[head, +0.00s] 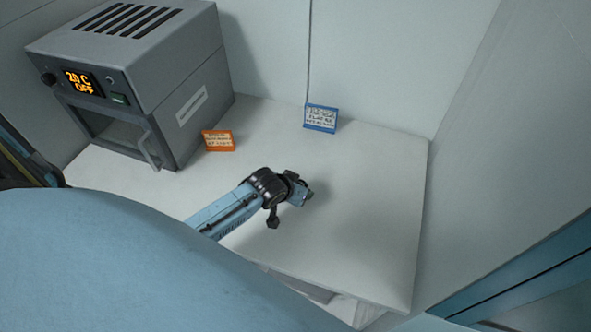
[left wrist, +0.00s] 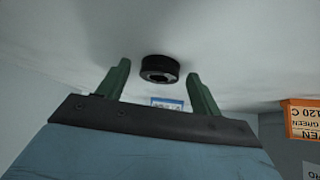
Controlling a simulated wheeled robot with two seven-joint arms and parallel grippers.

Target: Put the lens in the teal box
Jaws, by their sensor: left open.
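The lens is a short black cylinder (left wrist: 160,69) with a dark glassy centre, on the white tabletop in the left wrist view. My left gripper (left wrist: 158,75) is open, and its two green fingers stand apart, one to each side of the lens in that picture. I cannot tell whether the lens is between the fingers or a little beyond them. In the head view my left gripper (head: 304,193) is low over the middle of the table, and I cannot make out the lens there. No teal box shows in either view. My right gripper is not in view.
A grey oven (head: 150,85) reading "20 C OFF" stands at the back left of the white table (head: 380,190). An orange sign (head: 218,141) is beside it and a blue sign (head: 321,118) stands near the back wall. The table's right side is clear.

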